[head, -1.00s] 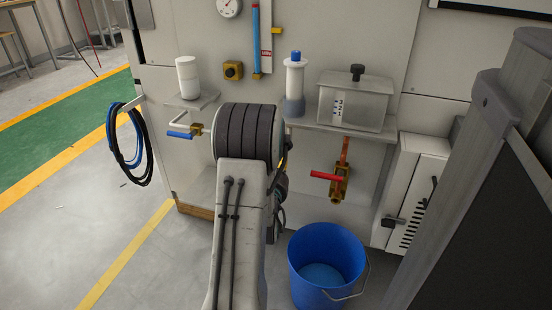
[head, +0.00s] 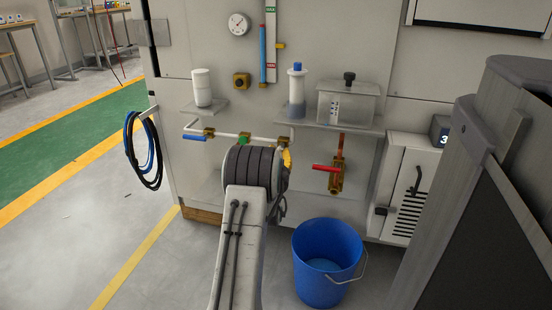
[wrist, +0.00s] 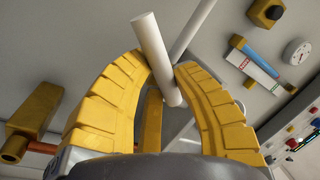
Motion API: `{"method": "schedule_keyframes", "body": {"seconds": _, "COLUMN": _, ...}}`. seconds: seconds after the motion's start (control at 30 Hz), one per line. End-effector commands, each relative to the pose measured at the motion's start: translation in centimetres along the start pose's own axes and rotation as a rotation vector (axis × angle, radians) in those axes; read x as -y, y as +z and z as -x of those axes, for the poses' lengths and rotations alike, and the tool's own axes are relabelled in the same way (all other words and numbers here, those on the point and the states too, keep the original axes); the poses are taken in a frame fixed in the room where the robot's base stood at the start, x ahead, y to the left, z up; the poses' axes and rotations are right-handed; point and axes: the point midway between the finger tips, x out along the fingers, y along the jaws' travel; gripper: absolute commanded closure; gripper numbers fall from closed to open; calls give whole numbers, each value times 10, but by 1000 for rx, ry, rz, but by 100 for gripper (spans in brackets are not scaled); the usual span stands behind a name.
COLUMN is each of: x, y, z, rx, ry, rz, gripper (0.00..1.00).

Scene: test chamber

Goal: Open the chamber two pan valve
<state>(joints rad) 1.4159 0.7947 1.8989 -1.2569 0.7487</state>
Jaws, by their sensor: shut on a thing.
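My gripper (wrist: 163,82) shows its two yellow fingers in the wrist view, shut on a white bar (wrist: 155,58) that looks like a valve handle. A brass part (wrist: 151,122) shows between the fingers behind it. In the head view, my wrist hides the handle, and a bit of yellow finger (head: 287,158) shows. To the left, a white pipe (head: 226,134) carries a valve with a blue handle (head: 194,138) and one with a green part (head: 244,138). To the right is a brass valve with a red handle (head: 325,168). I cannot read which valve is chamber two's.
A blue bucket (head: 327,240) stands on the floor below the red valve. A shelf (head: 365,124) holds a clear box (head: 347,103) and a syringe-like bottle (head: 297,90). Hoses (head: 145,152) hang at the left. A large dark panel (head: 470,190) stands close on the right.

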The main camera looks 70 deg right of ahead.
Motion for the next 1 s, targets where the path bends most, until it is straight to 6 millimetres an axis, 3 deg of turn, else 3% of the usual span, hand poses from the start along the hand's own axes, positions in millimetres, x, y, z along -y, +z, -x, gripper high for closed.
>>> {"method": "schedule_keyframes", "body": {"seconds": 0.63, "x": 1, "y": 5, "z": -3, "rx": 6, "ry": -3, "rz": -34, "gripper": 100}}
{"method": "schedule_keyframes", "body": {"seconds": 0.67, "x": 1, "y": 5, "z": -3, "rx": 6, "ry": -3, "rz": -34, "gripper": 73}}
{"method": "schedule_keyframes", "body": {"seconds": 0.93, "x": 1, "y": 2, "z": -3, "rx": 0, "ry": -4, "rz": -33, "gripper": 49}}
{"method": "schedule_keyframes", "body": {"seconds": 1.0, "x": 1, "y": 2, "z": -3, "rx": -1, "ry": -4, "rz": -33, "gripper": 49}}
